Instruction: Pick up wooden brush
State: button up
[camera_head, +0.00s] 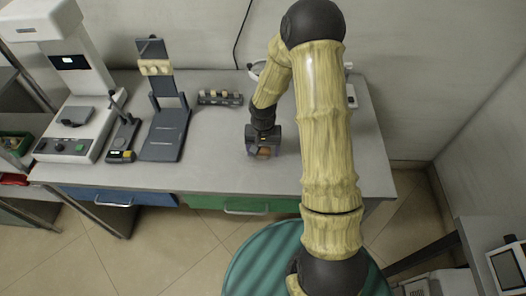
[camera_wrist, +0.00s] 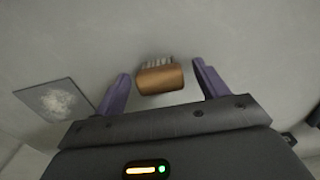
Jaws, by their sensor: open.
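The wooden brush (camera_wrist: 160,80) has a brown block with pale bristles along its far edge. In the wrist view it lies on the grey worktop between the two purple fingers of my gripper (camera_wrist: 160,92), with a gap on each side. The fingers are open and the brush looks untouched. In the head view my gripper (camera_head: 264,153) is low over the middle of the table, and the brush (camera_head: 265,152) shows as a small brown patch at it. Much of the brush is hidden by the gripper there.
A dark square plate with whitish material (camera_wrist: 58,101) lies left of my gripper. On the table (camera_head: 215,170) stand a small rack (camera_head: 220,99), a dark stand (camera_head: 166,130) and a white instrument (camera_head: 75,75). The right part of the worktop is partly hidden by my arm.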

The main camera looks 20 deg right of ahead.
aim_at(263, 149)
dwell(0.5)
jog(key=shift+a, duration=0.1)
jog(key=c, duration=1)
jog(key=shift+c, duration=0.2)
notch_tip(263, 149, up, 10)
jog(key=shift+f, duration=0.1)
